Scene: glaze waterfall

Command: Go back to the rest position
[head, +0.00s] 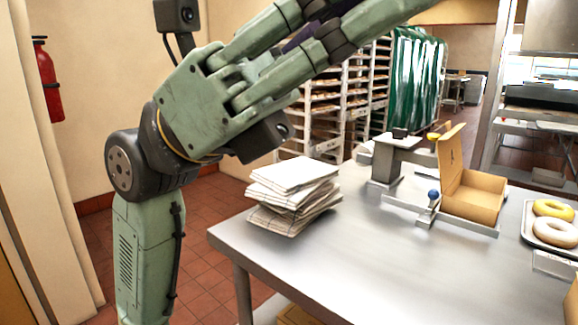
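My gripper (285,60) is large in the upper left and middle of the head view, raised above the near left part of the steel table (330,270). Its green fingers reach toward the upper right, and their tips run out at the top edge of the picture. A dark purple part shows between the fingers; I cannot tell whether it is a piece of the gripper or something held. Whether the fingers are open or shut does not show. My green arm link rises at the left, beside the table.
A stack of folded cloths (292,190) lies at the table's left corner. Behind it are a grey stand (392,160) and an open cardboard box (470,195) on a metal fixture. A tray of doughnuts (531,232) is at right. A rack (325,115) stands behind. The table's front is clear.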

